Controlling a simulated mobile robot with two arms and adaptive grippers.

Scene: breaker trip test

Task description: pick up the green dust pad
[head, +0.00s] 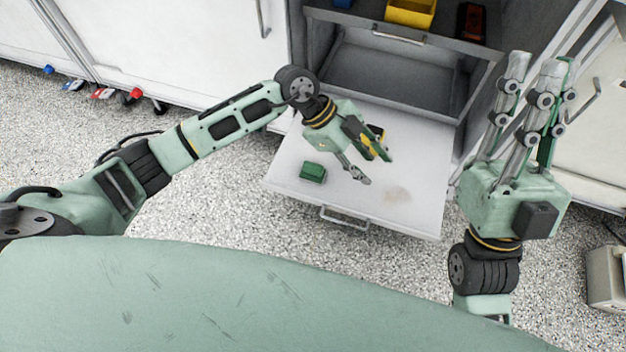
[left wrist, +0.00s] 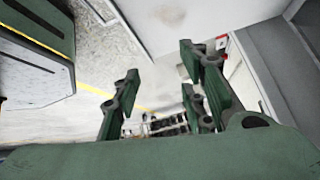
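The green dust pad (head: 313,172) is a small dark green block. It lies on the white pulled-out panel (head: 290,190), near its left side, in the head view. My left gripper (head: 376,168) is above the panel, to the right of the pad and apart from it. Its fingers are spread and empty, pointing down and right. They also show spread in the left wrist view (left wrist: 160,90), with no pad visible between them. My right gripper (head: 537,62) is at the right, fingers upward, open and empty, away from the pad.
A grey open drawer (head: 385,75) stands behind the panel, with a yellow bin (head: 410,12) above it. A yellow and black item (head: 376,132) is partly hidden behind my left gripper. The panel has a front handle (head: 344,218) and a brownish smudge (head: 397,195). Speckled floor lies around.

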